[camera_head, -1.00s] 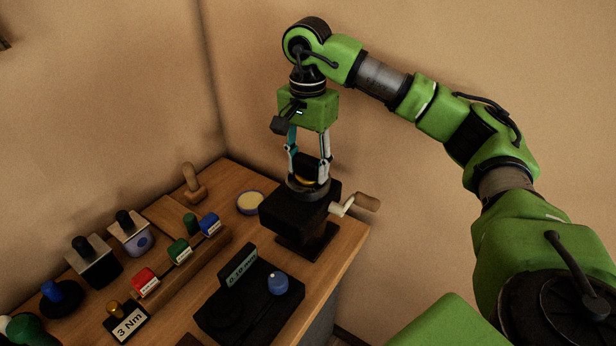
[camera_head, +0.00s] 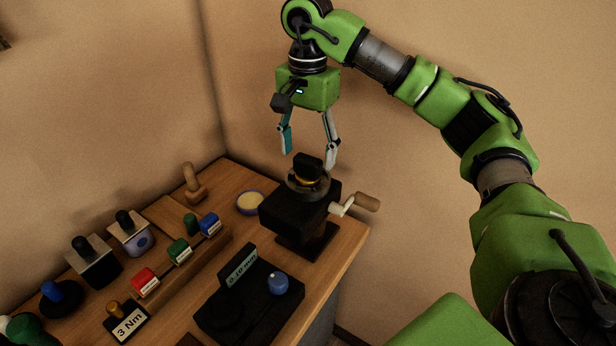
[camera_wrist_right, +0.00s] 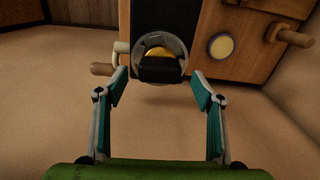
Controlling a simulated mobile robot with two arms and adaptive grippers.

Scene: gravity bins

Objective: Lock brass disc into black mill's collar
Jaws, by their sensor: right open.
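The black mill (camera_head: 300,215) stands at the bench's right end with a wood-handled crank on its right side. Its grey ring collar (camera_head: 311,190) is on top, and it also shows in the right wrist view (camera_wrist_right: 180,47). The brass disc (camera_head: 309,182) sits inside the collar, mostly hidden by a black grip piece (camera_head: 308,164) standing over it. The disc shows as a golden edge in the right wrist view (camera_wrist_right: 160,52). I cannot tell whether it is locked. My right gripper (camera_head: 308,160) is open and empty, its fingers apart just above the collar. My left gripper is out of view.
A small round cream-topped dish (camera_head: 250,202) lies left of the mill. A black gauge stand (camera_head: 245,300) with a blue knob is in front. Coloured stamps (camera_head: 180,251) stand along a wooden rail. Walls close in behind the bench.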

